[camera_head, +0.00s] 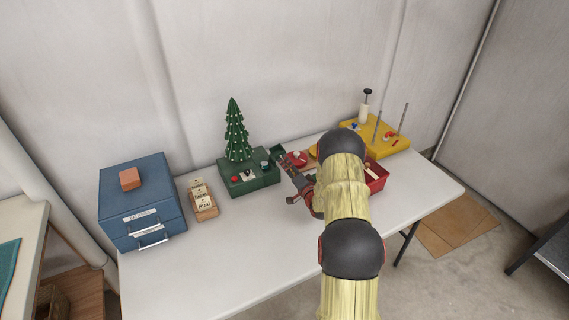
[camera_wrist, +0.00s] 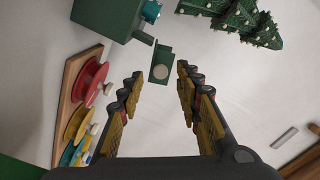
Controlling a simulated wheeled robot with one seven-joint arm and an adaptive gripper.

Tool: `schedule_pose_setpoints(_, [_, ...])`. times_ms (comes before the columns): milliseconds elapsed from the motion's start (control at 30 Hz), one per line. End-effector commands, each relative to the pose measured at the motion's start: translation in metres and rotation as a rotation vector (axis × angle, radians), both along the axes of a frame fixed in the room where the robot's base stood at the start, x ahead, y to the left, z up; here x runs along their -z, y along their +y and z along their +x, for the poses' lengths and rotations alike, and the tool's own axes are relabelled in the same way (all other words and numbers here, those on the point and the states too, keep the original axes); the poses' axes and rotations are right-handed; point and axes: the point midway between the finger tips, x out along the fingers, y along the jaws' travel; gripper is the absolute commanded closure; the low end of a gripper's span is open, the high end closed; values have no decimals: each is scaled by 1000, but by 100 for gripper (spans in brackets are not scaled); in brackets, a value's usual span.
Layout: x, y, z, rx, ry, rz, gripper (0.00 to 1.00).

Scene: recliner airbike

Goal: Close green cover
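A dark green box (camera_head: 250,179) stands on the table with a small decorated tree (camera_head: 235,130) behind its top. A small green flap, seemingly the green cover (camera_head: 278,153), juts out at the box's right end. In the wrist view the green cover (camera_wrist: 163,66) has a pale round spot and sits apart from the body of the green box (camera_wrist: 106,16). My gripper (camera_wrist: 160,82) is open and empty, with the cover ahead between its two fingers. I see no contact. In the head view my gripper (camera_head: 298,190) is right of the box, partly hidden by my arm.
A wooden board (camera_wrist: 72,85) with red and yellow discs lies left in the wrist view. A red box (camera_head: 377,178) is partly behind my arm. A yellow pegged base (camera_head: 385,144), a card holder (camera_head: 203,201) and a blue drawer unit (camera_head: 140,200) stand around. The front table is clear.

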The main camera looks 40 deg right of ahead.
Motion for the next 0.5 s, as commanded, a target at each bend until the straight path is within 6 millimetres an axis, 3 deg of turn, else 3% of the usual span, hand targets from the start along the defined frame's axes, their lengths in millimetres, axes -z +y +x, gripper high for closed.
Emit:
schedule_pose_setpoints(200, [1,-5,22,0,-1,-1,66])
schedule_pose_setpoints(500, [0,-6,26,0,1,-1,66])
